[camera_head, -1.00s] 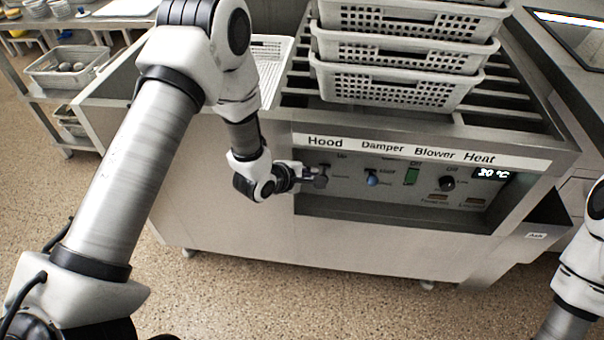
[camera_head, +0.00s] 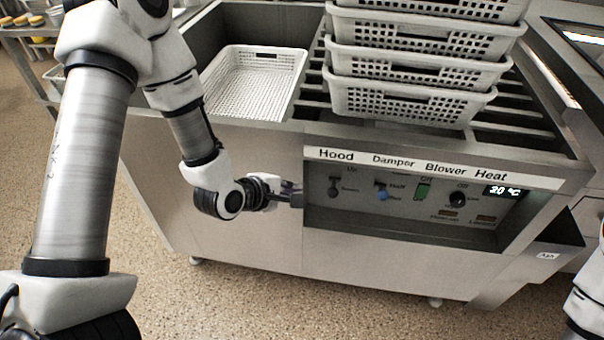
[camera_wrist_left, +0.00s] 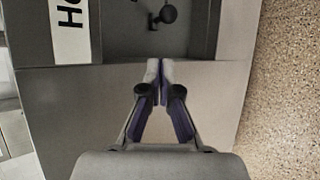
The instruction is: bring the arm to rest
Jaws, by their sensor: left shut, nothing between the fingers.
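My left gripper (camera_head: 291,196) is shut and empty in front of the steel machine's front panel, just left of the recessed control panel (camera_head: 400,238).
Stacked white perforated baskets (camera_head: 410,100) stand on the machine's slatted top. A single white basket (camera_head: 255,85) sits to their left. The speckled floor (camera_head: 300,300) in front is clear.

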